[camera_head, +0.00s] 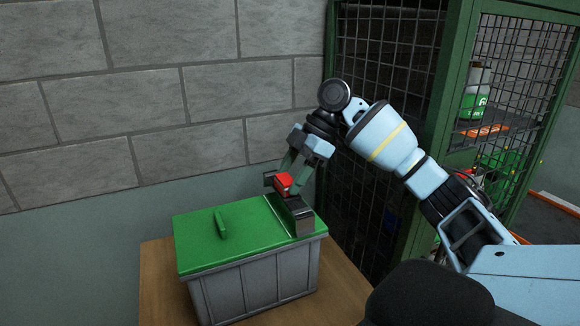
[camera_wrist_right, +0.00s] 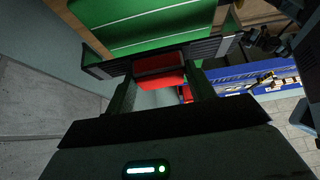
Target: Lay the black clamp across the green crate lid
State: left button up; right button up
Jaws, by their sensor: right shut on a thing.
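The green crate lid (camera_head: 235,235) lies on a grey crate (camera_head: 255,288), with a raised green handle (camera_head: 221,223) on top. My right gripper (camera_head: 288,181) is shut on the red block of the black clamp (camera_head: 303,217) at the lid's right end. The clamp's dark bar runs from back to front there; I cannot tell whether it touches the lid. In the right wrist view the red block sits between the fingers (camera_wrist_right: 160,78), and the clamp's black bar (camera_wrist_right: 108,70) spans in front of the green lid (camera_wrist_right: 150,25). My left gripper is out of view.
The crate stands on a wooden table (camera_head: 155,275) against a grey block wall (camera_head: 120,110). A green-framed mesh cage (camera_head: 385,60) stands close behind and right of my right arm. The lid's left part is bare apart from the handle.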

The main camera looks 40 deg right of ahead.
jog(key=shift+f, duration=2.1)
jog(key=shift+f, duration=0.4)
dwell(1.1)
jog(key=o, duration=1.1)
jog(key=shift+r, duration=4)
